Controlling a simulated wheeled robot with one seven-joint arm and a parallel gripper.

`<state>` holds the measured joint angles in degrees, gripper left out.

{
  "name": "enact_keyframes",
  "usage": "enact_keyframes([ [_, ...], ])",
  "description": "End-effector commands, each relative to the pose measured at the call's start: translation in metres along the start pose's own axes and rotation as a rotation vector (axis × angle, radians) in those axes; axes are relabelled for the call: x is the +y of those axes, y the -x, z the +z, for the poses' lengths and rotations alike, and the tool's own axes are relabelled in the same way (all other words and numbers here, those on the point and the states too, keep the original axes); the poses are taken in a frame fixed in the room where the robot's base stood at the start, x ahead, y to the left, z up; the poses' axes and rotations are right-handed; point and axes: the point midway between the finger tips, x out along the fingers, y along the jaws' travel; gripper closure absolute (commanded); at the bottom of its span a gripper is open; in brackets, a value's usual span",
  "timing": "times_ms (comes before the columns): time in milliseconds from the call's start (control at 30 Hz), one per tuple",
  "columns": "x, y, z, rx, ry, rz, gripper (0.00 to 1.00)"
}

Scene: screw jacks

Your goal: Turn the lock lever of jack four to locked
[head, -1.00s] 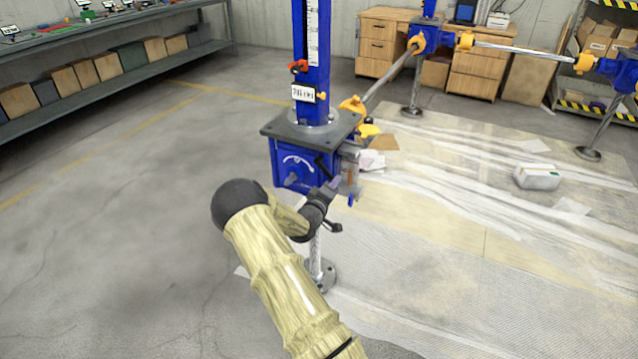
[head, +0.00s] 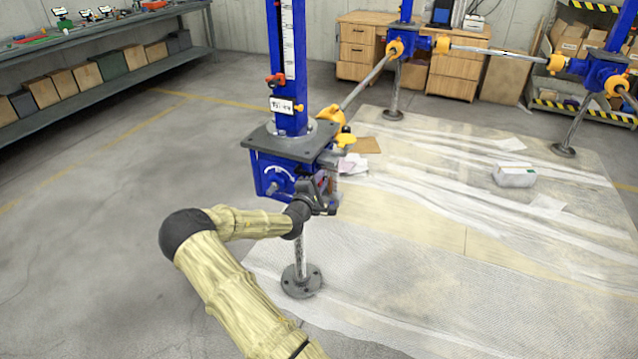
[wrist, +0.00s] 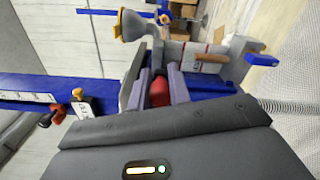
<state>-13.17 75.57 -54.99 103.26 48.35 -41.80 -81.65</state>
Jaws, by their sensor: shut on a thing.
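The nearest jack has a blue gearbox (head: 262,180) under a grey plate, with a blue column above. Its front face carries a white arc mark and a small blue pointer (head: 272,188). My gripper (head: 322,192) is at the right side of this gearbox, below the plate. In the wrist view my gripper (wrist: 160,88) has its two grey fingers on either side of a red lever grip (wrist: 159,94) and is shut on it. The lever's root is hidden by the fingers. The tag (head: 284,105) on the column is too small to read surely.
A grey housing with a brown handle (wrist: 211,58) is close beside my fingers in the wrist view. A yellow-jointed shaft (head: 365,82) runs from the gearbox to another jack behind. The floor at left is clear.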

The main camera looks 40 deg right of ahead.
Motion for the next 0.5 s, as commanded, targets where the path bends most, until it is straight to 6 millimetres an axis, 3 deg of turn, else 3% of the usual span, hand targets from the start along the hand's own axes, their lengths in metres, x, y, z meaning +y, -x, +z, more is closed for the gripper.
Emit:
enact_keyframes([
  [467, 0.0012, 0.0012, -0.0012, 0.003, 0.022, -0.001, 1.0],
  [500, 0.0012, 0.0012, -0.0012, 0.003, 0.022, -0.001, 0.75],
])
